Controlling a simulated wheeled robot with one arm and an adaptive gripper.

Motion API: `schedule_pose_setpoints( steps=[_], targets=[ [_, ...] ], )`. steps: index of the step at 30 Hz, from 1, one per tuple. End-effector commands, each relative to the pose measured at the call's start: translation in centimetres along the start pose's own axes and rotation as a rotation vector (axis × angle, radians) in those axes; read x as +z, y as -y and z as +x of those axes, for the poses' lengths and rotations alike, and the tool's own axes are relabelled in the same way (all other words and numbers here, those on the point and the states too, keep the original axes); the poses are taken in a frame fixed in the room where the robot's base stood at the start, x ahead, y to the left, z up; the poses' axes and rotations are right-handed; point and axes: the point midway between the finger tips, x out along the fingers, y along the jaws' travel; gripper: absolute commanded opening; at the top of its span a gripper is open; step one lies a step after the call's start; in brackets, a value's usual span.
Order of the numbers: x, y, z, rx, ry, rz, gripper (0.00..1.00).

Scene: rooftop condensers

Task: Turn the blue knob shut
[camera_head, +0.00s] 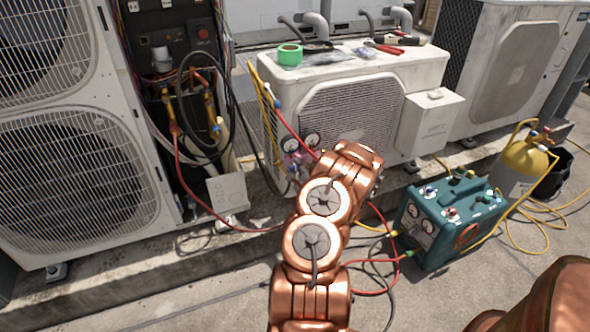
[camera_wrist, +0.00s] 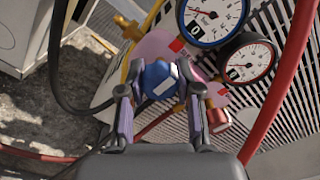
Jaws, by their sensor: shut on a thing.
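The blue knob (camera_wrist: 160,78) is in the middle of the wrist view, with a pale mark on its face. My gripper (camera_wrist: 158,92) has one finger on each side of the knob and is shut on it. The knob sits on a pinkish gauge manifold (camera_wrist: 152,46). A blue-rimmed gauge (camera_wrist: 212,15) and a red-rimmed gauge (camera_wrist: 246,62) are to its upper right. In the head view the gauges (camera_head: 300,142) show at the front of the middle condenser, and my copper-coloured arm hides my gripper.
Red hoses (camera_wrist: 285,85) and a black hose (camera_wrist: 58,60) run close around the gripper. The middle condenser (camera_head: 425,68) stands behind the manifold. A teal recovery machine (camera_head: 450,220) and a yellow-topped cylinder (camera_head: 525,160) stand at right. Hoses cross the floor.

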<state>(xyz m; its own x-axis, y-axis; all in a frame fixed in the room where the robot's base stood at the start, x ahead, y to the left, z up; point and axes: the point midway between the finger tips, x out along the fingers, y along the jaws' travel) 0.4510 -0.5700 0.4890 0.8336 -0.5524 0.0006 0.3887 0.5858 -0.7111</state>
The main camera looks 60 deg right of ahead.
Motion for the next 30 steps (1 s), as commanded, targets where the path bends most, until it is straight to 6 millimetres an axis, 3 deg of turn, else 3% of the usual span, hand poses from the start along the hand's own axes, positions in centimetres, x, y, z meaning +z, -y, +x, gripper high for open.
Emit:
schedule_pose_setpoints(
  steps=[7,8,15,25,30],
  targets=[
    [-0.2,0.1,-0.1,-0.002,-0.004,0.0,0.0],
    [-0.2,0.1,-0.1,-0.002,-0.004,0.0,0.34],
    [-0.1,0.0,0.0,0.0,-0.002,-0.001,0.59],
    [-0.1,0.0,-0.1,0.0,-0.001,-0.001,0.59],
    [-0.2,0.1,-1.2,0.0,-0.004,-0.001,0.59]
  ],
)
